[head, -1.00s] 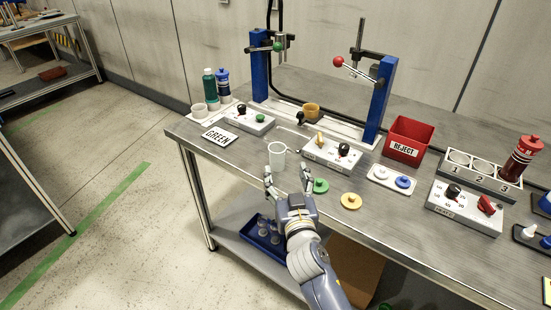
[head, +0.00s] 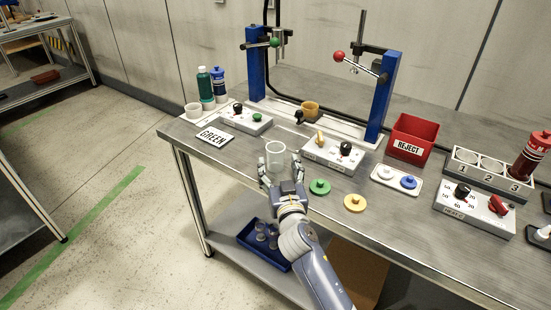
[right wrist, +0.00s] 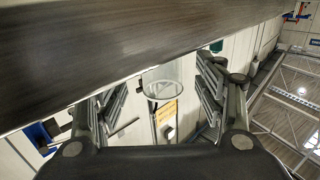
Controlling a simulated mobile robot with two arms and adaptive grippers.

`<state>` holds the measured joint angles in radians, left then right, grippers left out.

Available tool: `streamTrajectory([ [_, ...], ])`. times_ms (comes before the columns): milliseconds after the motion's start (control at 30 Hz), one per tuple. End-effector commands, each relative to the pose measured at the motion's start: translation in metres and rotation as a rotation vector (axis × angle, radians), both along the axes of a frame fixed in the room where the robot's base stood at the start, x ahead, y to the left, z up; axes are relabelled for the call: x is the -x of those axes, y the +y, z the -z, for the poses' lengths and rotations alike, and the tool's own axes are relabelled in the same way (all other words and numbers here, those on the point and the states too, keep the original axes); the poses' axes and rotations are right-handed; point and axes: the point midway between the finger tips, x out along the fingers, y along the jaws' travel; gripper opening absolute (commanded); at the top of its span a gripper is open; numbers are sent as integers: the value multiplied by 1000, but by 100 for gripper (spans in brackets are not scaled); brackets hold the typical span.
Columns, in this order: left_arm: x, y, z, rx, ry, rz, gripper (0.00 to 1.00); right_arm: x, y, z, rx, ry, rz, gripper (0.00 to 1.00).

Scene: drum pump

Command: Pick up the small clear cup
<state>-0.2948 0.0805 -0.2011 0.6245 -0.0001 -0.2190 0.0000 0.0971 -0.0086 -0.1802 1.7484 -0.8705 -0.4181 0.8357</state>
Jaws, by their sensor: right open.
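The small clear cup (head: 276,156) stands near the front edge of the grey workbench. It also shows in the right wrist view (right wrist: 166,82), between the two fingers and a little beyond the palm. My right gripper (head: 280,166) is open, with one finger on each side of the cup. I cannot tell whether either finger touches the cup. The lower part of the cup is partly hidden by the gripper in the head view. My left gripper is not in view.
A GREEN sign (head: 214,137) lies left of the cup. A switch box (head: 333,154) stands to its right, with a green disc (head: 320,187) and a yellow disc (head: 355,203) nearer the front edge. A red REJECT bin (head: 410,138) stands farther right.

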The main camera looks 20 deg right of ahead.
Motion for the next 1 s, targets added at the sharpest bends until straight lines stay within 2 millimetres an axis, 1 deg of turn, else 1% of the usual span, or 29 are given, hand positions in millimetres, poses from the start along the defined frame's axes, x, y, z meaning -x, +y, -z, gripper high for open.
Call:
streamTrajectory([
  [33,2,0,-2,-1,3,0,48,-6,-1,-3,3,-3,0,64],
  [200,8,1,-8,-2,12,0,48,-29,-3,-7,3,-2,0,64],
  [333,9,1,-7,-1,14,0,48,-42,-4,-5,1,-2,-1,64],
  [467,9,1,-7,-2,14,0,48,-47,-5,-4,0,-1,-1,64],
  [667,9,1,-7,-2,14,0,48,-48,-5,-4,0,-1,-1,64],
  [733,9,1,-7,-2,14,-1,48,-47,-5,-4,0,-1,-1,52],
  [867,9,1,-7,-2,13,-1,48,-47,-5,-4,0,-1,-1,33],
  [900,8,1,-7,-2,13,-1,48,-47,-5,-4,0,-1,-1,30],
  [1000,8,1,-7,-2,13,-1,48,-47,-5,-4,0,-1,-1,29],
])
